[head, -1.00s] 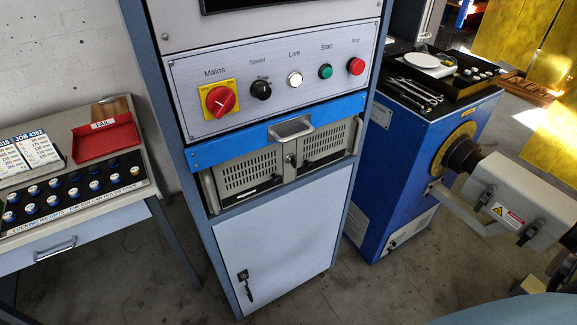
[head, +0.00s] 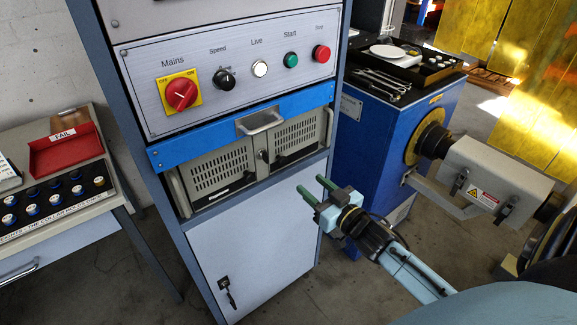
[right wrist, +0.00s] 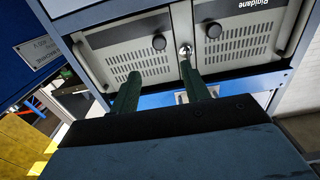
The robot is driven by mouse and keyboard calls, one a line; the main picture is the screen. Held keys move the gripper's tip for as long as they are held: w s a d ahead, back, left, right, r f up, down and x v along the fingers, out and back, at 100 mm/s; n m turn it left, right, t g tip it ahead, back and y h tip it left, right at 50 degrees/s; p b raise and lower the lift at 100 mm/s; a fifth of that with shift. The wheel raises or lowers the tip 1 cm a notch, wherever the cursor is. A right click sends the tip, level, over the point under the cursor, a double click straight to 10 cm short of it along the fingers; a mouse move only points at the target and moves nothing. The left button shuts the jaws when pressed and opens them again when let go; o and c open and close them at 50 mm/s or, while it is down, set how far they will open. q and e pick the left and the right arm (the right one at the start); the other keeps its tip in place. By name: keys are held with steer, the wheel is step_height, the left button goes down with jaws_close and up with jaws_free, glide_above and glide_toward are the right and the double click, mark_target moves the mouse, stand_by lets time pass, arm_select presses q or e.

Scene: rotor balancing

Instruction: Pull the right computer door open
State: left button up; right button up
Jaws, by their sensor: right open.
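The beige computer sits in the cabinet below the blue drawer front, with two slotted doors side by side. The right computer door (head: 296,139) looks shut, flush with the left computer door (head: 222,172). A lock shows between them. My right gripper (head: 315,187) is open and empty, in front of and below the right door, with its green fingers apart. In the right wrist view, which is upside down, the fingers (right wrist: 160,82) point at the computer; the right door (right wrist: 135,55) with its dark round knob (right wrist: 159,42) is behind them, with no clear contact. My left gripper is out of view.
The blue drawer front (head: 190,151) with a metal handle (head: 260,121) juts out just above the computer. The blue machine (head: 375,135) stands to the right. The floor in front is clear.

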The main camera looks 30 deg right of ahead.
mark_target(284, 161)
steer(key=w, duration=0.6)
steer(key=w+b, duration=0.1)
steer(key=w, duration=0.2)
steer(key=shift+w+a+f, duration=0.1)
steer(key=shift+w+a, duration=0.05)
steer(key=shift+a, duration=0.2)
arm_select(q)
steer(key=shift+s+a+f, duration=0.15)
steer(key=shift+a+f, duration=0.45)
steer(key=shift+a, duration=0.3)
arm_select(e)
steer(key=shift+w, duration=0.7)
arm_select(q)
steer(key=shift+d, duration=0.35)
arm_select(e)
jaws_close()
